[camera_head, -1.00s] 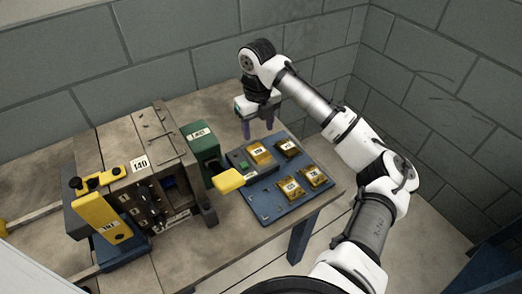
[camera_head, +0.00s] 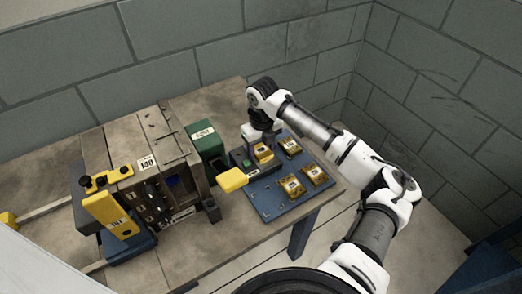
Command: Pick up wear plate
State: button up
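Several gold-brown plates with white labels, which look like the wear plates, lie at the blue tray (camera_head: 272,207). One plate (camera_head: 264,155) is at the tray's back left, by a dark block with a green spot. Others are at the back right (camera_head: 291,147), front left (camera_head: 291,186) and front right (camera_head: 315,174). My gripper (camera_head: 262,146) points down right at the back-left plate and partly covers it. The fingertips are small and partly hidden, so I cannot tell whether they touch or grip the plate.
A grey mould block (camera_head: 146,162) labelled 140 stands left on the wooden table, with a yellow clamp piece (camera_head: 113,214) before it. A green box (camera_head: 204,140) and a yellow block (camera_head: 232,180) stand close left of my gripper. A block wall is behind.

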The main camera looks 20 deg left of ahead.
jog(key=c, duration=0.9)
jog(key=shift+r, duration=0.1)
jog(key=shift+c, duration=1)
jog(key=shift+r, duration=0.1)
